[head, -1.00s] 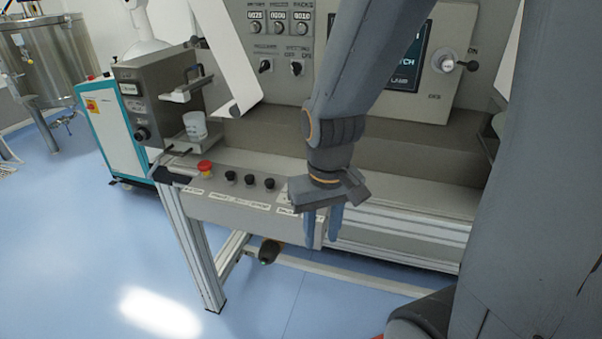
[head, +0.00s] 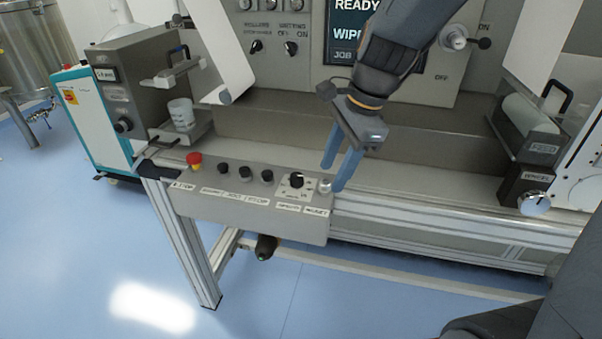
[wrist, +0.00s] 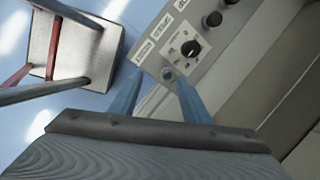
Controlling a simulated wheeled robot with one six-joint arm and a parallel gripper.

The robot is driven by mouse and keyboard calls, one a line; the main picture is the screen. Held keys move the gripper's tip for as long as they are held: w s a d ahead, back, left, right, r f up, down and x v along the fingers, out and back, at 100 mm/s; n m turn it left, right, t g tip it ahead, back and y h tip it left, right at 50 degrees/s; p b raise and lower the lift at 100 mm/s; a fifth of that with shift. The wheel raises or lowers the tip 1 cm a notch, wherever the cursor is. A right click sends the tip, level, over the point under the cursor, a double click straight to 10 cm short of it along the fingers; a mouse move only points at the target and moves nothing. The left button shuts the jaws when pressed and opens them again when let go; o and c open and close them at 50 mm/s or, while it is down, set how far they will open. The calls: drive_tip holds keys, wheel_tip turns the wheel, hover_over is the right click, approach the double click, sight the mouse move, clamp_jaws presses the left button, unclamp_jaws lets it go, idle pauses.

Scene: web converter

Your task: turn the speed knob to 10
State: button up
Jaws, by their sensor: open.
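The speed knob (head: 297,180) is a small black knob on a white dial plate at the right part of the sloped control panel (head: 225,215). It also shows in the wrist view (wrist: 191,48), with a light pointer mark; the dial numbers are too small to read. My gripper (head: 341,175) is open and empty, its two blue fingers pointing down, to the right of the knob and apart from it. In the wrist view the fingertips (wrist: 155,75) lie on either side of a small silver button (wrist: 168,74) beside the dial. I cannot tell how far above the panel they are.
A red stop button (head: 194,160) and several black buttons (head: 245,173) line the panel left of the knob. A beaker (head: 181,113) stands at the left. A wheel knob (head: 535,202) is at the right. The machine's upright face stands behind my gripper.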

sight(297, 175)
drive_tip(key=w+a+r+m+y, duration=0.1)
drive_tip(key=w+a+r+m, duration=0.25)
drive_tip(key=m, duration=0.25)
drive_tip(key=x, duration=0.5)
drive_tip(key=b+x, duration=0.1)
drive_tip(key=x, duration=0.2)
drive_tip(key=shift+w+a+r, duration=0.15)
drive_tip(key=shift+w+a, duration=0.1)
drive_tip(key=shift+a, duration=0.1)
drive_tip(key=shift+y, duration=0.3)
drive_tip(key=c, duration=1)
